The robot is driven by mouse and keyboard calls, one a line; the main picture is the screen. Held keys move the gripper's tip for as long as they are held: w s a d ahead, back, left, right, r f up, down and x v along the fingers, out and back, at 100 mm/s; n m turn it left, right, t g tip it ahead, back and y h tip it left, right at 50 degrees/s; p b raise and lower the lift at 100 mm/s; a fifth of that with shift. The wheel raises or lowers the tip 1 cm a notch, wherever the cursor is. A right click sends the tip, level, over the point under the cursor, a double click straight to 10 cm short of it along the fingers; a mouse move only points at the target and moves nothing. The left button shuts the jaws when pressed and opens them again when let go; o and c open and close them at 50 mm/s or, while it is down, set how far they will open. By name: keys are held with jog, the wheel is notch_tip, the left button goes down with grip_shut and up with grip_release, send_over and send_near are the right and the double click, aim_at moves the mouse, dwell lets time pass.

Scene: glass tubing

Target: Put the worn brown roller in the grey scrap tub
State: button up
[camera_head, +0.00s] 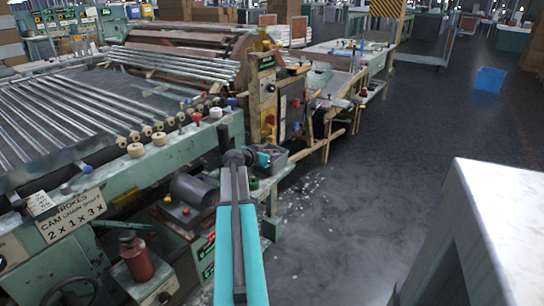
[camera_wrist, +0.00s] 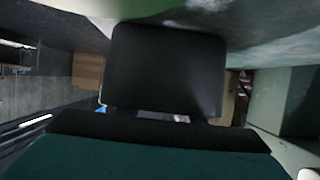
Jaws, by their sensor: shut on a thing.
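My gripper (camera_head: 262,159) is at the end of my teal arm, beside the front corner of the green machine. It looks small and is seen mostly from behind. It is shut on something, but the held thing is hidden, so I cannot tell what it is. In the wrist view a dark block of my gripper (camera_wrist: 165,70) fills the middle and covers whatever lies beyond it. I cannot make out the worn brown roller or the grey scrap tub in either view.
The machine carries glass tubes (camera_head: 60,110) with pale rollers (camera_head: 135,150) along its edge. A white surface (camera_head: 500,225) stands at the near right. Open floor (camera_head: 370,180) lies between, with a blue bin (camera_head: 489,80) far right.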

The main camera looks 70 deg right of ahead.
jog(key=shift+f+b, duration=0.25)
jog(key=shift+b, duration=0.05)
jog(key=o, duration=0.8)
jog(key=shift+a, duration=0.1)
jog(key=shift+r+p, duration=0.1)
jog(key=shift+p, duration=0.2)
jog(key=shift+r+p, duration=0.55)
jog(key=shift+p, duration=0.2)
jog(key=v, duration=1.2)
jog(key=shift+s, duration=0.1)
